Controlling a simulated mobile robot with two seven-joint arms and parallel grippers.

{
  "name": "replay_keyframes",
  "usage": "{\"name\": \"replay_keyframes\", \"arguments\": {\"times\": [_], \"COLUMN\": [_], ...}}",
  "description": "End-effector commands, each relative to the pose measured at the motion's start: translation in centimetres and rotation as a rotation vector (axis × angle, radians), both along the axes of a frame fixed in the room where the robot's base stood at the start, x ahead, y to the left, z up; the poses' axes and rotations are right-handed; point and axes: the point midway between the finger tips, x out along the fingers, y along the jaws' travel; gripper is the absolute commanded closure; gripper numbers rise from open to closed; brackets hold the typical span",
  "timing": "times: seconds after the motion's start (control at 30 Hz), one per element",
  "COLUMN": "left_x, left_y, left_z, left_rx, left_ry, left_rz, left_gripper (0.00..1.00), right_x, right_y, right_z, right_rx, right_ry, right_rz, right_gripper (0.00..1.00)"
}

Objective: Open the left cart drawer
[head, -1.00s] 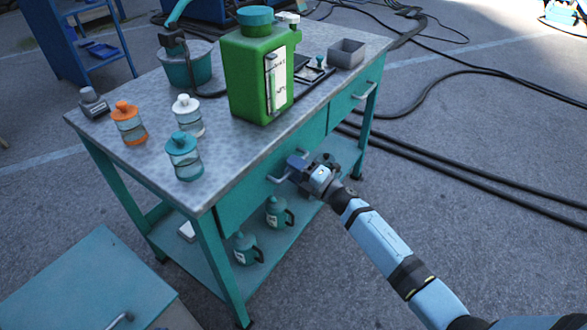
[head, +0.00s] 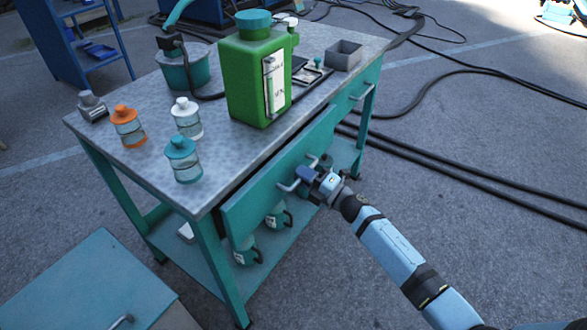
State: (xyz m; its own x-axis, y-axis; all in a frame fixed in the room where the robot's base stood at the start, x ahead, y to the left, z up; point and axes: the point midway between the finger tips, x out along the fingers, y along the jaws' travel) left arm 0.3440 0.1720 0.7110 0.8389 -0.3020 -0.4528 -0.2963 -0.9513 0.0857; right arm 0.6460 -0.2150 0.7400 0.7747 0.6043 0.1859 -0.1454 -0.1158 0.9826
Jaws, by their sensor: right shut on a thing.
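The teal cart has a speckled grey top (head: 215,130) and two drawers side by side. The left cart drawer (head: 250,200) stands a little way out, with a dark gap between its front and the cart top. Its grey bar handle (head: 287,187) is at the middle of the front. My right gripper (head: 306,176) is at this handle and shut on it, with the arm coming in from the lower right. The fingertips are partly hidden. The right drawer (head: 350,108) is closed. My left gripper is not in view.
A green canister (head: 248,75), a teal bucket (head: 183,70), several small bottles and a grey tray (head: 344,54) stand on the cart top. Green jugs (head: 247,250) stand on the lower shelf. A teal cabinet (head: 80,285) is at lower left. Black cables (head: 450,170) lie at right.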

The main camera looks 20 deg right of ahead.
Motion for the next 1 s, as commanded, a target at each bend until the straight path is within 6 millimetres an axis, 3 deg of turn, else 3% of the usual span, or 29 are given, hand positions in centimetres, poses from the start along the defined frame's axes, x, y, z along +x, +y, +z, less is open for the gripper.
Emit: {"name": "replay_keyframes", "arguments": {"times": [0.3,0.6,0.8,1.0], "left_x": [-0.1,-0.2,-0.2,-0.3], "left_y": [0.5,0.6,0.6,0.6], "left_z": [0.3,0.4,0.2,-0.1], "left_rx": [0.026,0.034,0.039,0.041], "left_ry": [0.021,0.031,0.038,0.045], "left_rz": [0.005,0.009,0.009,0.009], "left_gripper": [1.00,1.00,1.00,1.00], "right_x": [-6.7,-12.2,-14.5,-15.5], "right_y": [-5.2,-9.5,-11.3,-12.1], "right_z": [0.1,0.1,0.1,0.0], "right_rx": [-0.003,-0.002,0.000,-0.002], "right_ry": [0.004,0.003,0.001,0.000], "right_rz": [0.000,0.000,-0.001,-0.001], "right_gripper": [1.00,1.00,1.00,1.00]}}
